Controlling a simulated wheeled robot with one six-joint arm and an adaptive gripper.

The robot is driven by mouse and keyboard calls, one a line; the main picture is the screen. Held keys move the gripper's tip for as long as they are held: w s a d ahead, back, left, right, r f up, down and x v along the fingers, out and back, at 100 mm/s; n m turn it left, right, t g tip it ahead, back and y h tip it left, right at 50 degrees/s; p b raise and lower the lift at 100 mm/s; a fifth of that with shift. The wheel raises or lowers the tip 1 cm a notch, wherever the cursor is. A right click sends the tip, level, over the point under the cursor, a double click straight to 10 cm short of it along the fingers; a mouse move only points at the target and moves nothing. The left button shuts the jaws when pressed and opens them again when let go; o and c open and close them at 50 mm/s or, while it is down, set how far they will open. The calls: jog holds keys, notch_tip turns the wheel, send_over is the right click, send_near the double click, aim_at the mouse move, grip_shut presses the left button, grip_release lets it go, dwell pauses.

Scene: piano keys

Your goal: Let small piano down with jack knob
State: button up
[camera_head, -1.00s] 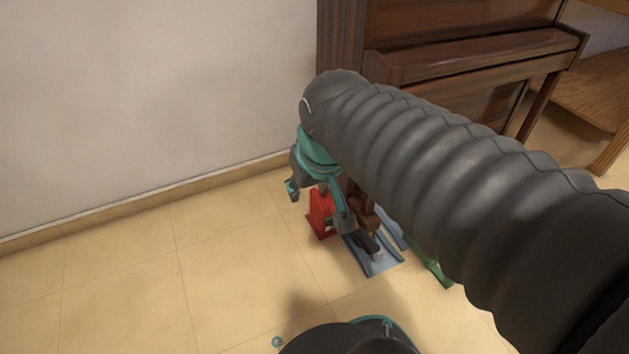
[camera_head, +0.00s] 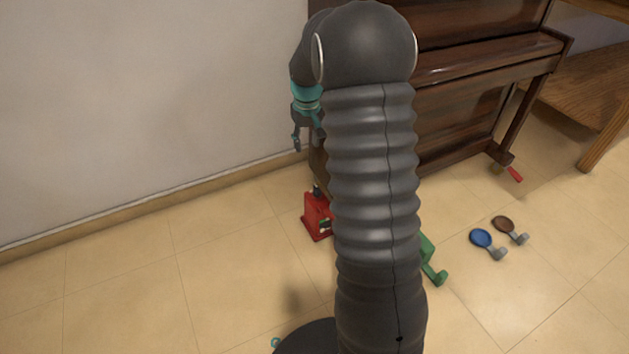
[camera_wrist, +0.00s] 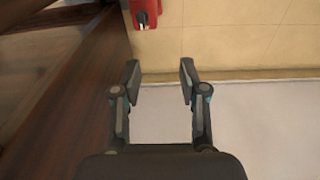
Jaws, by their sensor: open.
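The dark brown upright piano (camera_head: 470,60) stands against the wall at the upper right. A red jack (camera_head: 316,216) is on the floor at its near left corner; the arm hides part of its surroundings. The jack also shows at the top of the wrist view (camera_wrist: 145,8), with a small grey round part (camera_wrist: 142,18) that may be its knob. My gripper (camera_head: 304,145) is open and empty, in the air beside the piano's left side, above and apart from the jack.
A green piece (camera_head: 432,262) is partly behind my arm. A blue disc (camera_head: 481,238) and a brown disc (camera_head: 503,224), with grey hooked ends, lie to the right. A red piece (camera_head: 515,174) is by the piano's front leg. Floor at left is clear.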

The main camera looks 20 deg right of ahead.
jog(key=g+p, duration=0.1)
send_over(318, 188)
notch_tip(318, 188, down, 11)
notch_tip(318, 188, down, 14)
jog(key=shift+w+f+b, duration=0.1)
jog(key=shift+f+b, duration=0.05)
jog(key=shift+b, duration=0.5)
grip_shut()
